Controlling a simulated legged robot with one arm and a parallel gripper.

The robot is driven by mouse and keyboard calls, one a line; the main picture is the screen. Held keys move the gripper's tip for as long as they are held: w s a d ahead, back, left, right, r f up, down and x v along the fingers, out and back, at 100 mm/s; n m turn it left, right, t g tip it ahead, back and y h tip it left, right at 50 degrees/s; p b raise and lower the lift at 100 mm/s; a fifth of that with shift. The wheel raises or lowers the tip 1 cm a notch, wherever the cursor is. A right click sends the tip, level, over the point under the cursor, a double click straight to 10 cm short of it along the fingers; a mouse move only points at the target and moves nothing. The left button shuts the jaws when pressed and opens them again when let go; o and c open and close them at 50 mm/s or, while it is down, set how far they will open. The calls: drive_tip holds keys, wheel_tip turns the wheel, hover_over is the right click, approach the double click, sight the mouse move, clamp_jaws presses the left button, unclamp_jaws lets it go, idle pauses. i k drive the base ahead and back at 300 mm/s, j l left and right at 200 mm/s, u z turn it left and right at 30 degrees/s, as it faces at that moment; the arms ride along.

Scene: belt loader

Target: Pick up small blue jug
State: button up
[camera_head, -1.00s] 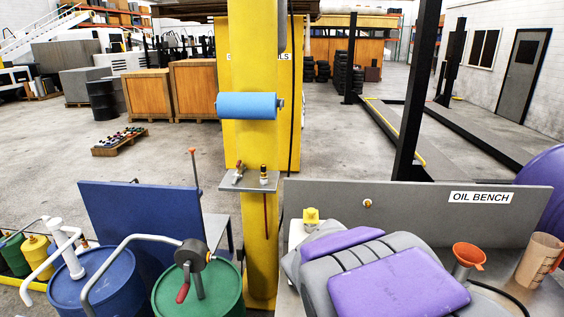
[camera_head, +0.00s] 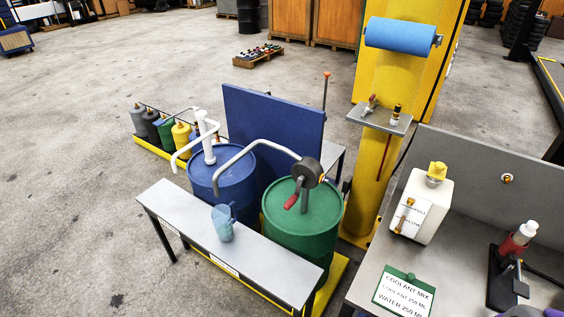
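The small blue jug (camera_head: 223,226) is a translucent light-blue vessel. It stands upright on a narrow grey bench (camera_head: 268,271) in front of the drums, near the middle of the bench top. Nothing touches it. My gripper is not in view, so its state and distance from the jug do not show.
A blue drum (camera_head: 224,186) and a green drum (camera_head: 303,225) with pumps stand behind the bench. Open floor (camera_head: 70,200) lies left.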

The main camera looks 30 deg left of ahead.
sight(220, 214)
drive_tip(key=u, duration=1.75)
drive_tip(key=j+z, duration=0.1)
drive_tip(key=z, duration=0.25)
drive_tip(key=i+j+z, duration=0.1)
drive_tip(key=z, duration=0.25)
drive_tip(key=i+j+z, duration=0.1)
drive_tip(key=j+z, duration=0.2)
drive_tip(key=j, duration=0.85)
drive_tip(key=j+z, duration=0.3)
drive_tip(key=j, duration=0.8)
drive_tip(key=i+j, duration=0.1)
drive_tip(key=j, duration=0.15)
drive_tip(key=i+j, duration=0.1)
drive_tip(key=i, duration=0.2)
